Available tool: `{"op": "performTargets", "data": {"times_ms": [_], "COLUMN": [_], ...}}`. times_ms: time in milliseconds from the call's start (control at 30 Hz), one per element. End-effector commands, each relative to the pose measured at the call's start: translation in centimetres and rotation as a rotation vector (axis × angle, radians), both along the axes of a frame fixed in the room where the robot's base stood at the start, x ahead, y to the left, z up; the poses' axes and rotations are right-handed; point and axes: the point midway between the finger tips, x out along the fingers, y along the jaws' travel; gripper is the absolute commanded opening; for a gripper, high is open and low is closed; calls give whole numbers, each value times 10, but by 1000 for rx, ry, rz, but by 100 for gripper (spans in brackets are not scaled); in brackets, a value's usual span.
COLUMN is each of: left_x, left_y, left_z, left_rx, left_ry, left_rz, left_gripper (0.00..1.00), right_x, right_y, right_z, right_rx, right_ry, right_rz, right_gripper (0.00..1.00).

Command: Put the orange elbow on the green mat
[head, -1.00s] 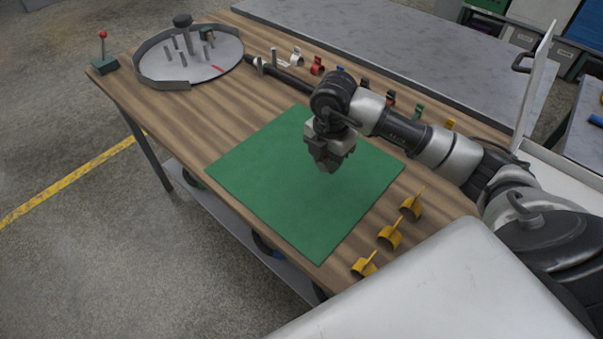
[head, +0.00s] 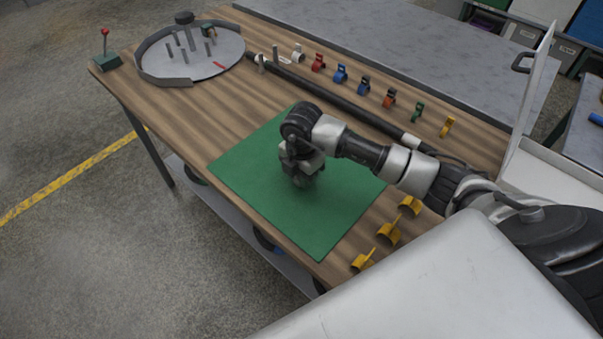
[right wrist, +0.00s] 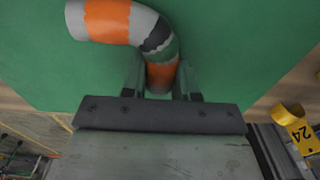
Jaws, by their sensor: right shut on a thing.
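The orange elbow (right wrist: 108,20) is a bent grey pipe with orange bands and a dark band at its bend. In the right wrist view one leg of it is between the fingers of my right gripper (right wrist: 160,82), which is shut on it. The green mat (head: 250,170) lies flat on the wooden table. In the head view my right gripper (head: 302,178) is over the middle of the mat and hides the elbow. I cannot tell whether the elbow touches the mat. My left gripper is not in view.
Several yellow clips (head: 388,233) stand along the mat's right edge. A row of coloured clips (head: 364,84) and a black bar (head: 340,104) lie towards the table's back. A round grey tray with posts (head: 165,68) and a red-knobbed lever (head: 106,50) are at the far left.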

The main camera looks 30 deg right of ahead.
Motion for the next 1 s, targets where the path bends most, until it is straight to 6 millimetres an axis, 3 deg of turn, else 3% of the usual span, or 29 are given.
{"op": "performTargets", "data": {"times_ms": [67,100,267,667,1000], "left_x": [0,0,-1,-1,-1], "left_y": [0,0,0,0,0], "left_z": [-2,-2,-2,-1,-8], "left_rx": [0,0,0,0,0], "left_ry": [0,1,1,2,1], "left_rz": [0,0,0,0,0], "left_gripper": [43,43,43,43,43], "right_x": [0,0,0,0,1], "right_y": [0,0,0,0,-2], "right_z": [-3,-3,-2,8,77], "right_rx": [0,0,0,0,-1], "right_ry": [0,0,1,-1,-4], "right_rz": [0,0,0,1,1], "right_gripper": [6,32,55,55,55]}}
